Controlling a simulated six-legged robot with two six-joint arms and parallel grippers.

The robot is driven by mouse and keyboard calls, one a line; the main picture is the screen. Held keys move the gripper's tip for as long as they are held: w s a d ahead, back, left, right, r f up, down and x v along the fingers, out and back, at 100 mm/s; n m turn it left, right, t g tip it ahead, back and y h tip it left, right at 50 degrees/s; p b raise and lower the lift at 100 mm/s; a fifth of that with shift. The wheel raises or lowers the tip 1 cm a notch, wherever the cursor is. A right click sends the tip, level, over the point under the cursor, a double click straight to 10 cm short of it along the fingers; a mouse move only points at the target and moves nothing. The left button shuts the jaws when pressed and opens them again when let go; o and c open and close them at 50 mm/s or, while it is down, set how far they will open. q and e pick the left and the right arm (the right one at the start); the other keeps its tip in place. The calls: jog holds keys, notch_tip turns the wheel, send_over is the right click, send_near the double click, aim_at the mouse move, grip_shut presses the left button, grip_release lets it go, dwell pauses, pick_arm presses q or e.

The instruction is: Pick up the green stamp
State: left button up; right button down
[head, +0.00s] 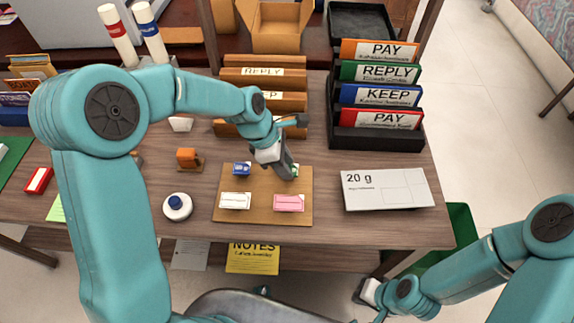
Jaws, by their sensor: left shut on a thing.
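A tan board (262,215) lies on the wooden desk. My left gripper (287,173) reaches down over its upper right part and is shut on the green stamp (295,170). Only a small green and white edge of that stamp shows beside the fingers; the rest is hidden. I cannot tell whether it still touches the board. A blue stamp (242,168), a white stamp (235,200) and a pink stamp (289,203) lie on the board around it. My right gripper (362,291) is low at the right, off the desk's front edge, and its fingers are unclear.
A white "20 g" envelope (388,190) lies to the right of the board. A dark rack (375,138) with colored PAY, REPLY and KEEP folders stands behind it. A round blue and white bottle (177,207) and an orange-brown stamper (189,159) stand left of the board.

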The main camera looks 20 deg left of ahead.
pick_arm(q)
notch_tip(320, 180, up, 20)
jog(key=p, duration=0.2)
dwell(0.4)
jog(key=o, duration=0.4)
jog(key=c, duration=0.3)
jog(key=shift+c, duration=0.2)
